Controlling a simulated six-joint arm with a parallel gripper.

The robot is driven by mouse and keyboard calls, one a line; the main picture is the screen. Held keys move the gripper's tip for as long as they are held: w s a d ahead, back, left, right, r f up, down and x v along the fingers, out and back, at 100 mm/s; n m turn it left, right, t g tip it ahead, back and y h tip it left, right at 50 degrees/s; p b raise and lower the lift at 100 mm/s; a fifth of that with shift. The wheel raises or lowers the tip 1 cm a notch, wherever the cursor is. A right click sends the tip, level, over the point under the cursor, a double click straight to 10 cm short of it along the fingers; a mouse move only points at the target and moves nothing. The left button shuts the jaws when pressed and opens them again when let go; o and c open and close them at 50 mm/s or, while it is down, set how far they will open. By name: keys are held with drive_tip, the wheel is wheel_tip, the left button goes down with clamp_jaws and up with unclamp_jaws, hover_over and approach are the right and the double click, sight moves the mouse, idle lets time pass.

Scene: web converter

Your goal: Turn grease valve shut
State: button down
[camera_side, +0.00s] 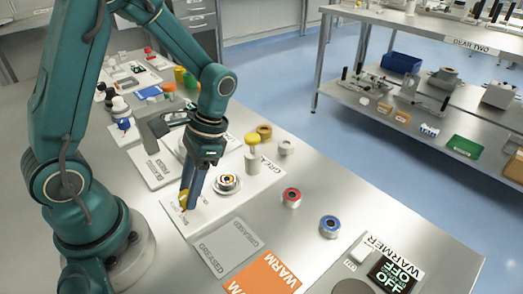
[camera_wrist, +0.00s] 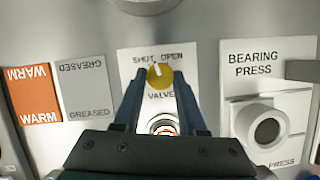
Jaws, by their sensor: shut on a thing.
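The grease valve is a round yellow knob (camera_wrist: 160,76) on a white panel (camera_wrist: 128,62). The panel reads SHUT on the left, OPEN on the right and VALVE below. A small mark on the knob's face points up and seems to lean slightly toward SHUT; its exact angle is hard to tell. My gripper (camera_wrist: 160,80) is shut on the knob, with one dark blue finger on each side. In the side view my gripper (camera_side: 186,203) points down at the panel, and the knob (camera_side: 182,195) is partly hidden behind the fingers.
A bearing (camera_side: 227,182) sits close beside my gripper, near a yellow-capped bottle (camera_side: 251,155). A red ring (camera_side: 292,195) and blue ring (camera_side: 329,225) stand to the right. The grey GREASED pad (camera_side: 228,245) and orange WARM pad (camera_side: 265,275) lie in front. The bearing press (camera_wrist: 265,125) is nearby.

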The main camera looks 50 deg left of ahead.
drive_tip(key=n+h, duration=0.1)
drive_tip(key=n, duration=0.1)
drive_tip(key=n+h, duration=0.1)
drive_tip(key=n, duration=0.2)
drive_tip(key=shift+a, duration=0.2)
idle(0.4)
drive_tip(key=shift+c, duration=2.3)
unclamp_jaws()
drive_tip(key=shift+v, duration=2.6)
